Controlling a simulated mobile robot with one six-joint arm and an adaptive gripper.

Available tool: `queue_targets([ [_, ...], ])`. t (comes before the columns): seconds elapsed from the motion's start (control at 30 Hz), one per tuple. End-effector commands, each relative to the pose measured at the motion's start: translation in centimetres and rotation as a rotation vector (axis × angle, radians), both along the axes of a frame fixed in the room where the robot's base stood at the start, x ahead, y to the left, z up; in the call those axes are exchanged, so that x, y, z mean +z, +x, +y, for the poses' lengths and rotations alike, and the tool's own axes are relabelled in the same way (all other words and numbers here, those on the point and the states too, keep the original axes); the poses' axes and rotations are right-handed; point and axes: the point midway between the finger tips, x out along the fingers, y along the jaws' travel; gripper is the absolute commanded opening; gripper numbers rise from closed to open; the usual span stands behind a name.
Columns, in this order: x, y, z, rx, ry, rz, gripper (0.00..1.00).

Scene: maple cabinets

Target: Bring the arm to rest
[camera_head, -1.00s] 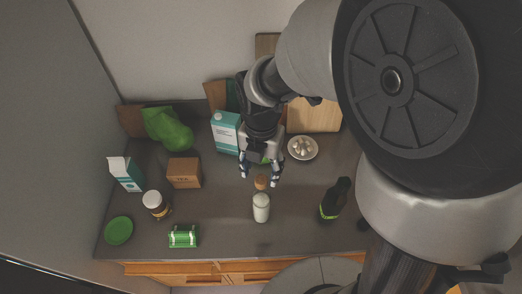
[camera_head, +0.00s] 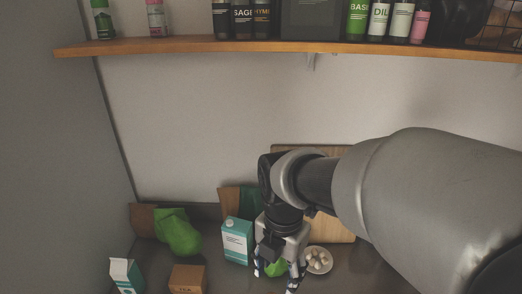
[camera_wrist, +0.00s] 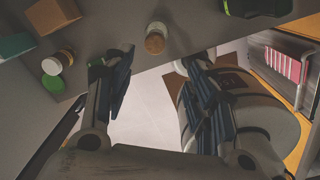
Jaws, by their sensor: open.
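My gripper (camera_head: 276,275) hangs fingers-down over the counter in the head view, between the teal-and-white carton (camera_head: 237,241) and the bowl of pale pieces (camera_head: 318,261). A green object shows partly behind it. In the wrist view my gripper (camera_wrist: 157,66) has its two fingers spread apart, with nothing held between them. A cork-topped bottle (camera_wrist: 156,38) shows beyond the fingertips, on the counter and apart from them. My arm covers the lower right of the head view.
A wooden shelf (camera_head: 190,47) with spice bottles runs above the counter. A cutting board (camera_head: 343,222) leans on the wall behind my arm. A green bag-like object (camera_head: 178,232), a brown box (camera_head: 188,279) and another carton (camera_head: 126,274) stand left. A jar (camera_wrist: 57,62) shows in the wrist view.

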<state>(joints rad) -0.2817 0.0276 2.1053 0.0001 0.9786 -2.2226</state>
Motion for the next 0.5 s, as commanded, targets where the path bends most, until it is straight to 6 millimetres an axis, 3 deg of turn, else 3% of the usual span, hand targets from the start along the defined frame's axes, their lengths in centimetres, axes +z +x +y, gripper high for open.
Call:
queue_targets([
  [0.5,-3.6,-8.2,-7.3,-1.586,0.257,-0.168,0.52],
])
